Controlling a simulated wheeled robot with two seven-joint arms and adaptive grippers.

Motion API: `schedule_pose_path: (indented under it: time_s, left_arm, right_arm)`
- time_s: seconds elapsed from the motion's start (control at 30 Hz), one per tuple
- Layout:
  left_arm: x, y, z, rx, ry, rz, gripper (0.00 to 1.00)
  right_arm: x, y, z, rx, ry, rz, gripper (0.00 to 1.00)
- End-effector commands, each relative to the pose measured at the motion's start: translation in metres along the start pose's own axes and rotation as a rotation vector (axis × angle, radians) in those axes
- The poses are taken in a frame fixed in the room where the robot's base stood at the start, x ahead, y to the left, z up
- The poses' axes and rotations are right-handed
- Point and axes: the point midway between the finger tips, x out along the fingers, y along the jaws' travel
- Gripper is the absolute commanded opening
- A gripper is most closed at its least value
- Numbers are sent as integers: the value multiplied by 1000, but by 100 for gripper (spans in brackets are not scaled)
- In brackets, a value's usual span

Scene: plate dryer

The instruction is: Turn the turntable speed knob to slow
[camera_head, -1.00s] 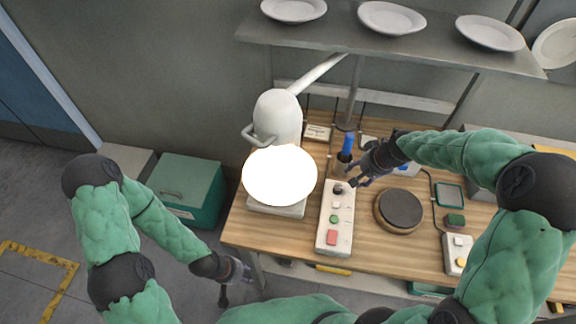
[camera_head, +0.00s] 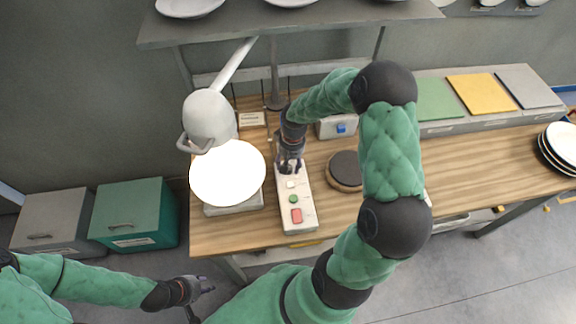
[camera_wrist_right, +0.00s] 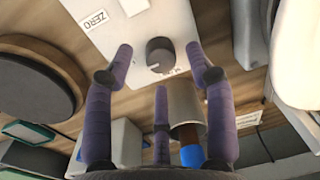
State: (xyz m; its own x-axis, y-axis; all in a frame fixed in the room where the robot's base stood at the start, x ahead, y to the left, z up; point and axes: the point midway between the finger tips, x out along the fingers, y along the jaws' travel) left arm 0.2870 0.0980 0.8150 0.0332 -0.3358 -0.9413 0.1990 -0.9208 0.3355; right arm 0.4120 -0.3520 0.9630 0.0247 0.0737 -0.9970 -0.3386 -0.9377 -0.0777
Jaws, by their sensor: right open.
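The white control panel (camera_head: 298,214) stands on the wooden table with a white, a green and a red button in a row. Its dark round knob (camera_wrist_right: 160,54) shows in the right wrist view on the panel face, with a "ZERO" label on the panel. My right gripper (camera_head: 289,166) is over the panel's far end and hides the knob in the head view. In the wrist view its fingers (camera_wrist_right: 160,62) are spread around the knob, with gaps on both sides. The round dark-topped turntable (camera_head: 344,168) is just right of the panel. My left gripper (camera_head: 200,290) is open and empty, off the table's front.
A bright white disc (camera_head: 228,172) on a base stands left of the panel, under a white device (camera_head: 209,118). A grey cup (camera_wrist_right: 185,105) with a blue-ended tool is close to my right fingers. A shelf (camera_head: 300,32) with plates hangs above the table.

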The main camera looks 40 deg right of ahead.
Motion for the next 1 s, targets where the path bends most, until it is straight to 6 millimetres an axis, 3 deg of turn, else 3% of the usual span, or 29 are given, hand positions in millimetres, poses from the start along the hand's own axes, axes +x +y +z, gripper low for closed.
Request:
schedule_pose_path:
  time_s: [0.2, 0.5, 0.57, 0.7, 1.0]
  left_arm:
    - [2, -1, 0, 0, 0, 0, 37]
    - [2, -1, 0, 0, 1, 0, 37]
    - [2, -1, 0, 0, 1, 0, 37]
    - [2, -1, 0, 0, 1, 0, 37]
    - [1, -1, 0, 0, 1, 0, 37]
  right_arm:
    - [17, 0, 0, 0, 0, 0, 55]
    - [18, 0, 0, 0, 2, 0, 55]
    - [18, 0, 0, 0, 2, 0, 41]
    - [18, 0, 0, 0, 1, 0, 2]
    - [18, 0, 0, -15, 0, -1, 0]
